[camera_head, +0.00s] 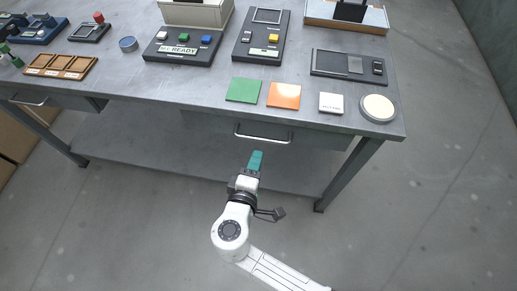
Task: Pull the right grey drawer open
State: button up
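The right grey drawer (315,137) sits under the front edge of the table at the right, and it looks closed. Its pale bar handle (264,139) sticks out in front. My gripper (256,158) has teal fingers that point at the handle from the front side. The fingertips appear just short of the handle in the picture, with a small gap. The fingers overlap in this view, so their opening is hidden. I see nothing held between them.
The grey table (205,88) carries a green tile (243,90), an orange tile (284,95), a white block (331,103) and a round pad (378,108) near the front. A left drawer handle (30,102) shows far left. A table leg (350,174) stands right; floor in front is clear.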

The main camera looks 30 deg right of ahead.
aim_at(254, 137)
jog(key=shift+n+t, duration=0.6)
jog(key=x, duration=0.3)
jog(key=w+a+x, duration=0.1)
jog(key=x, duration=0.2)
jog(key=a+x, duration=0.1)
jog(key=x, duration=0.2)
jog(key=shift+w+d+f, duration=0.15)
jog(key=shift+w+d, duration=0.05)
jog(key=shift+w, duration=0.25)
grip_shut()
